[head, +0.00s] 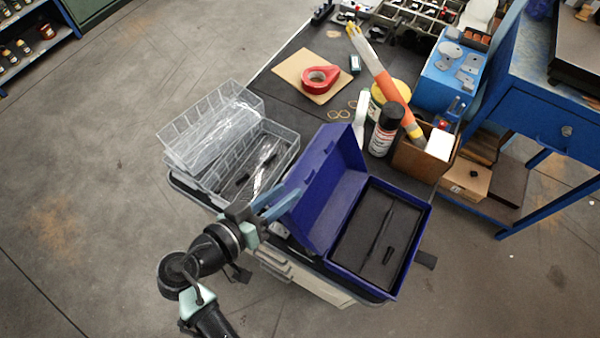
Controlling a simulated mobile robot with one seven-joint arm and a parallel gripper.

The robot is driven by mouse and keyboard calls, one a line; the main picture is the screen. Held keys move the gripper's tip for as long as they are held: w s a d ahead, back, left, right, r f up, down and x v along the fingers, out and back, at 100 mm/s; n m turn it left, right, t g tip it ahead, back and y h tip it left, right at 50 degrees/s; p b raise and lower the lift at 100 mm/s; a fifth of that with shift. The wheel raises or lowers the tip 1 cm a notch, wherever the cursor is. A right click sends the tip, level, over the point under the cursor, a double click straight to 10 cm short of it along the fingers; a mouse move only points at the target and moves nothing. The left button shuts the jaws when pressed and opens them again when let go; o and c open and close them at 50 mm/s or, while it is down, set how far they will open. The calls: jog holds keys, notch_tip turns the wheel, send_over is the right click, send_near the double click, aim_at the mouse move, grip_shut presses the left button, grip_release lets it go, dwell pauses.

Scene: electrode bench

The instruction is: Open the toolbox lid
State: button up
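The blue toolbox (417,246) stands at the near right of the bench. Its lid (322,190) is raised on the left side of the box and leans up and away from the opening. The dark inside of the box is exposed, with a thin black pen-like tool (380,235) and a small black piece (388,255) in it. My gripper (285,200) is at the left of the lid, close to its outer side. Its fingertips are small and overlap the lid in this view, so I cannot tell whether they touch it or how far apart they are.
A clear plastic case (213,128) lies open left of the lid, near my arm. Behind the toolbox stand a black spray can (385,130), a cardboard box (412,160) and a red tape roll (320,79). The floor at left is clear.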

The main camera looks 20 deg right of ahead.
aim_at(307, 176)
jog(key=p+x, duration=0.1)
jog(key=x, duration=0.5)
jog(key=shift+w+d, duration=0.15)
grip_shut()
dwell(1.3)
